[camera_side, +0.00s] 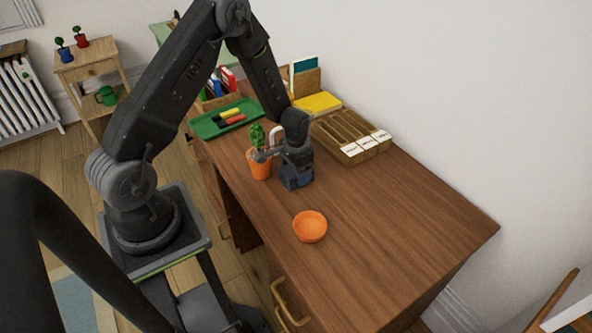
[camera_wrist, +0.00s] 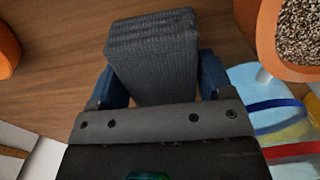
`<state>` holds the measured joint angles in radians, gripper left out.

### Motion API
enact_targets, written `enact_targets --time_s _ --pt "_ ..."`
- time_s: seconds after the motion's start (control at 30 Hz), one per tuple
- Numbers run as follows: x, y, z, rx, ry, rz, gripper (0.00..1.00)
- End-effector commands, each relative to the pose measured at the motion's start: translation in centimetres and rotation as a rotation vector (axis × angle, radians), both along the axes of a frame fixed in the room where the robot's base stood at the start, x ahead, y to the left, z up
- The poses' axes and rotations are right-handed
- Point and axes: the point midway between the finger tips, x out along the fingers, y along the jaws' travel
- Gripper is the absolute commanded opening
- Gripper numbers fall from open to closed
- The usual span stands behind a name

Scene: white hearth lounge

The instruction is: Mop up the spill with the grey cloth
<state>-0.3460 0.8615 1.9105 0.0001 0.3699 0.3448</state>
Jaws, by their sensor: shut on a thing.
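The grey cloth (camera_wrist: 152,55) is a folded, ribbed pad. In the wrist view it is clamped between the blue fingers of my gripper (camera_wrist: 160,82) and sticks out past them. In the side view my gripper (camera_side: 296,176) points down low over the wooden desk, beside the orange plant pot. The cloth is hard to tell from the dark fingers there, and I cannot tell whether it touches the desk. No spill can be made out in either view; my gripper and the cloth hide part of the desk top.
The orange pot (camera_side: 260,164) with a green plant stands close left of my gripper. An orange bowl (camera_side: 310,227) sits nearer the front. A labelled wooden organizer (camera_side: 350,137) and green tray (camera_side: 225,119) stand farther back. The desk's right side (camera_side: 420,215) is clear.

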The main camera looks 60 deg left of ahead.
Motion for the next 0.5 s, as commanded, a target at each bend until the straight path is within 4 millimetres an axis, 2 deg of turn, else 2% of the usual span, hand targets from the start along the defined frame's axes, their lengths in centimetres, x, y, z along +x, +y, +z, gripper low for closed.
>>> enact_targets --time_s 0.5 --pt "0.6 -4.8 0.0 0.000 0.001 -0.002 0.44"
